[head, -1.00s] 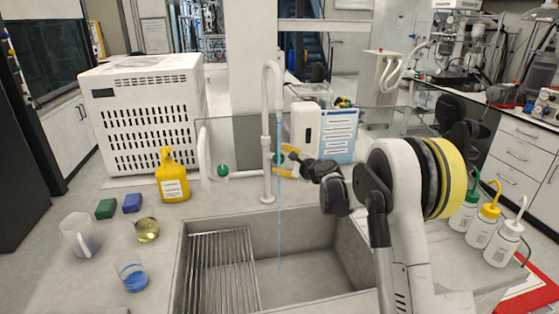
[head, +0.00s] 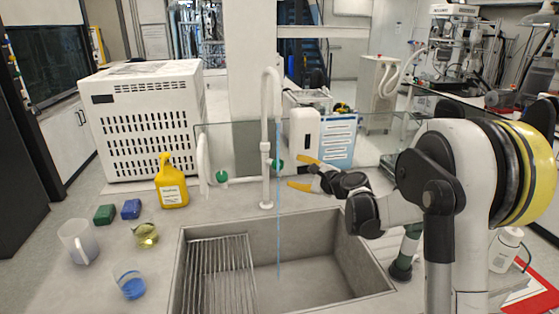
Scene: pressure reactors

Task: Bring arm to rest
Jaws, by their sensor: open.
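My gripper (head: 303,173) has yellow fingertips and points left above the back right edge of the sink. Its two fingers are spread apart with nothing between them. My white and black arm (head: 470,190) fills the right side of the head view, bent, with a large yellow-banded joint at the right edge. The gripper is just right of the white faucet (head: 267,140) and in front of the white dispenser (head: 304,133); no contact shows.
A thin blue stream runs from the faucet into the grey sink (head: 330,265). A yellow bottle (head: 172,185), sponges (head: 131,209), a flask (head: 146,235), a beaker (head: 129,282) and a jug (head: 76,243) stand left. A white bottle (head: 503,252) is partly behind my arm.

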